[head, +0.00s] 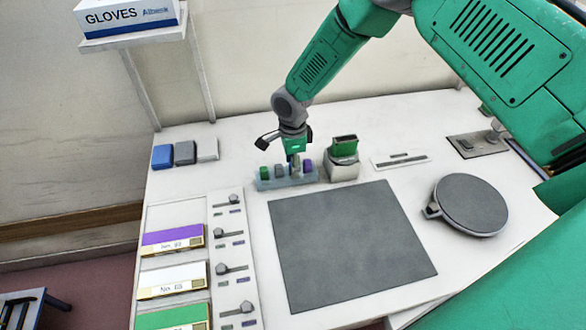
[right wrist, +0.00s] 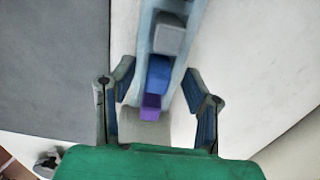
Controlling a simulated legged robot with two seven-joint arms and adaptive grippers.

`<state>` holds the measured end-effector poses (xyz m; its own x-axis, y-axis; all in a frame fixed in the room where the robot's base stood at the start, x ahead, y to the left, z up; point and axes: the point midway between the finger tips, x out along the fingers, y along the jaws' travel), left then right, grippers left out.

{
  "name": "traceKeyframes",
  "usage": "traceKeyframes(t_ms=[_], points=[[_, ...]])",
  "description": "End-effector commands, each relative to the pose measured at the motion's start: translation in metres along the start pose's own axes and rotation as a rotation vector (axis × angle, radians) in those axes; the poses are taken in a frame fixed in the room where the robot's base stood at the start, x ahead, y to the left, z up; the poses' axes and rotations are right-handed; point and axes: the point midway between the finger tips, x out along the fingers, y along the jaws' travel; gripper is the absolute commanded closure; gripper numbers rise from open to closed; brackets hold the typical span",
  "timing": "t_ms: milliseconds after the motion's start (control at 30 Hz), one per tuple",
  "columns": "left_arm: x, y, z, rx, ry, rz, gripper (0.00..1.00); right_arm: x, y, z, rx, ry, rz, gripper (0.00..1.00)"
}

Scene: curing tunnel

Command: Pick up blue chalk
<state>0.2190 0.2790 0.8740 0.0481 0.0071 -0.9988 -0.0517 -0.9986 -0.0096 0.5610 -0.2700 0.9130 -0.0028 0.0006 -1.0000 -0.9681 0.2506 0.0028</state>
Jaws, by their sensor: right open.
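The blue chalk (right wrist: 158,76) stands in a narrow light blue-grey holder, between a grey chalk (right wrist: 170,40) and a purple chalk (right wrist: 152,101) in the right wrist view. My right gripper (right wrist: 160,92) is open, with one finger on each side of the holder and nothing held. In the head view my right gripper (head: 289,143) is above the holder (head: 287,184), pointing down. A green chalk (head: 264,172) and the purple chalk (head: 308,166) show there; the gripper largely hides the blue one. My left gripper is not in view.
A grey block with a green top (head: 343,155) stands close right of the holder. A dark grey mat (head: 350,245) lies in front. A round grey plate (head: 470,204) is at right. Blue and grey blocks (head: 184,153) sit at back left; labelled trays (head: 172,240) are at left.

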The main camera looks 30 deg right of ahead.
Motion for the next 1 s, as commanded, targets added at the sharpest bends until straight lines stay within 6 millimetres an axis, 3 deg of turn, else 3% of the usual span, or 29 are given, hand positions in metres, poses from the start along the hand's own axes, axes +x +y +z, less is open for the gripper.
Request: traceKeyframes(t_ms=[167,267,300,733,1000], points=[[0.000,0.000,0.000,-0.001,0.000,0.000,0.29,0.000,-0.001,-0.002,0.000,-0.002,0.000,0.58],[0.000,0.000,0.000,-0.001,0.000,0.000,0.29,0.000,-0.001,-0.002,0.001,-0.002,0.000,0.93],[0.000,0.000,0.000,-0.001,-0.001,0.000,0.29,0.001,-0.001,-0.002,0.001,-0.002,0.000,0.99],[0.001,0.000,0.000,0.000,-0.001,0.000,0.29,-0.003,-0.001,-0.003,0.000,0.000,0.000,0.99],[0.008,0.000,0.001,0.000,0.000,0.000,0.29,-0.037,-0.002,-0.002,0.000,-0.002,-0.004,0.99]])
